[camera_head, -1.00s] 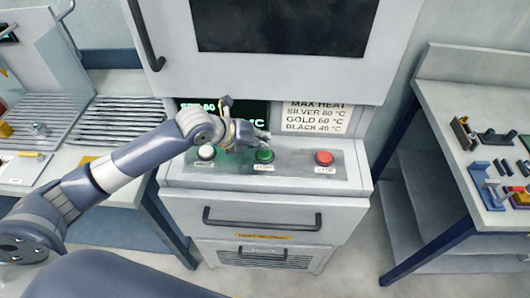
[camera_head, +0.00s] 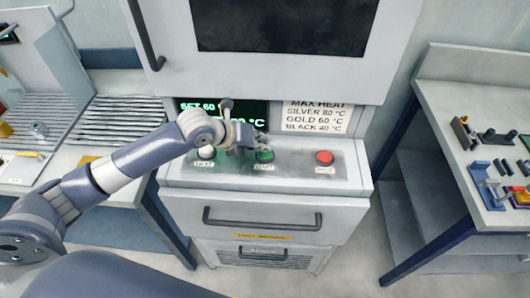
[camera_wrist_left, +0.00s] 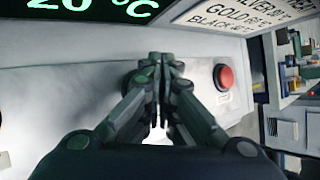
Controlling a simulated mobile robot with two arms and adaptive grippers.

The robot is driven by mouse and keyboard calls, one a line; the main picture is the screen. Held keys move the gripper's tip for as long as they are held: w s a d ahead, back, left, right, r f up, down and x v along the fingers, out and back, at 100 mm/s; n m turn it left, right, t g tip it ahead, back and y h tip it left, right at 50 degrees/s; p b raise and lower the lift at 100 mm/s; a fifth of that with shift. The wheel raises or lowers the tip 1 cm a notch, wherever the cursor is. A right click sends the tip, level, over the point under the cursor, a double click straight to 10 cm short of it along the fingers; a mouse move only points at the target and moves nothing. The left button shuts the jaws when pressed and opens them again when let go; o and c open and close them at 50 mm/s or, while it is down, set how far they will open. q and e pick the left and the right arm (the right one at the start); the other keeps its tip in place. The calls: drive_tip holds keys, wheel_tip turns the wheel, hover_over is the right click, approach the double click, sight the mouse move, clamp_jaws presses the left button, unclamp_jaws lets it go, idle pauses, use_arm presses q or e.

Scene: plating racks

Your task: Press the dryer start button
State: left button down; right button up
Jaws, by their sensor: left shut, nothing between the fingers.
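The dryer (camera_head: 350,180) has a sloped control panel with a white button (camera_head: 206,153) at left, a green button (camera_head: 265,156) in the middle and a red button (camera_head: 324,157) at right. Small labels below them are too blurred to read surely. My left gripper (camera_head: 262,143) is shut and empty, its fingertips just above and behind the green button. In the left wrist view the shut fingers (camera_wrist_left: 160,62) cover the green button's place, and the red button (camera_wrist_left: 225,77) shows to their right. I cannot tell whether the fingertips touch the green button. My right gripper is not in view.
A display (camera_head: 250,108) with green text, partly hidden by my arm, and a heat sign (camera_head: 316,117) stand behind the panel. A drawer handle (camera_head: 262,219) sits below. Benches stand on both sides; the right bench (camera_head: 450,100) holds several parts.

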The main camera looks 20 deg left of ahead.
use_arm(q)
drive_tip(key=shift+f, duration=0.55)
idle(0.7)
drive_tip(key=shift+r, duration=0.1)
drive_tip(key=shift+r+p, duration=0.7)
drive_tip(key=shift+r, duration=0.15)
wheel_tip(320, 180, up, 5)
drive_tip(key=p, duration=0.5)
drive_tip(key=shift+r, duration=0.1)
idle(0.6)
